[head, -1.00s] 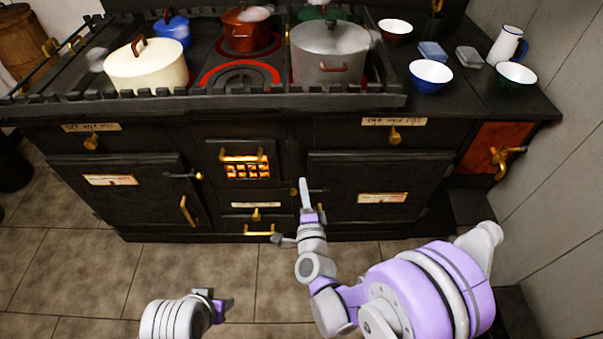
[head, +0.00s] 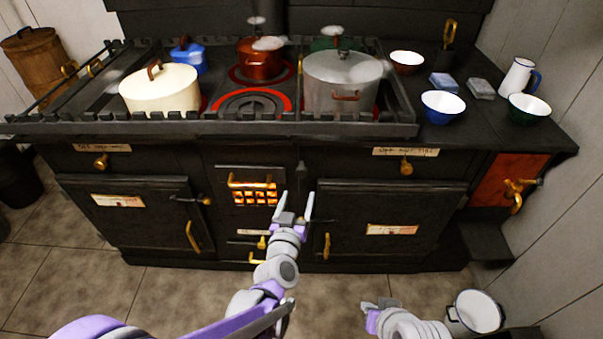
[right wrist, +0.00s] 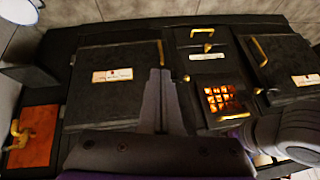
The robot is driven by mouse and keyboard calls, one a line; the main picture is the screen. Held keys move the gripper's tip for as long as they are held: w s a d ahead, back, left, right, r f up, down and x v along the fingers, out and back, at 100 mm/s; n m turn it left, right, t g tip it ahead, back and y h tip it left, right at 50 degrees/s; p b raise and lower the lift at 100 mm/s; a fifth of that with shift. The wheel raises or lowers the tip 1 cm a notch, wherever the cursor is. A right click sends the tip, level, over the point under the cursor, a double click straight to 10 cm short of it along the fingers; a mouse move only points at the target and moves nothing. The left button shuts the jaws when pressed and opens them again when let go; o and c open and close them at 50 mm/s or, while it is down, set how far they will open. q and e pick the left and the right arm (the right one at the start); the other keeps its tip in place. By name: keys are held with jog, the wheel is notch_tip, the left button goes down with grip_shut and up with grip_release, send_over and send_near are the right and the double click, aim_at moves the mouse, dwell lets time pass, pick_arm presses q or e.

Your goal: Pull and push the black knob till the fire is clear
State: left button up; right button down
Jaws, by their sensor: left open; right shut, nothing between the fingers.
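The fire (head: 255,196) glows orange behind a small barred opening in the middle of the stove front; it also shows in the right wrist view (right wrist: 219,98). What looks like the black knob (head: 301,171) is a small dark shape right of the fire door, hard to make out against the black stove. My left gripper (head: 294,203) is open and empty, its fingers raised below the knob and right of the fire in the picture; contact cannot be told. My right gripper (head: 373,306) is shut and empty, low in front of the stove. Its fingers (right wrist: 155,100) lie together in the right wrist view.
Cream (head: 160,91) and grey (head: 342,83) pots stand on the stove (head: 240,128). Bowls and a white jug (head: 517,77) stand at the right. Brass handles (head: 193,236) stick out from the doors. A white pail (head: 475,312) stands on the floor at right.

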aim_at(301, 174)
pick_arm(q)
jog(key=w, duration=0.4)
jog(key=w+f+n+y+b, duration=0.1)
jog(key=w, duration=0.3)
jog(key=w+f+t+y, duration=0.1)
jog(key=w, duration=0.3)
jog(key=shift+w+d+f+n, duration=0.1)
jog(key=shift+w+d+n, duration=0.2)
pick_arm(e)
jog(key=s+d+f+g, duration=0.1)
jog(key=s+d, duration=0.1)
jog(key=s, duration=0.1)
jog(key=s+d+f+n+g+h, duration=0.1)
jog(key=s, duration=0.2)
jog(key=shift+s+d+f, duration=0.2)
jog(key=shift+d+f, duration=0.1)
jog(key=shift+d, duration=0.05)
pick_arm(q)
grip_shut()
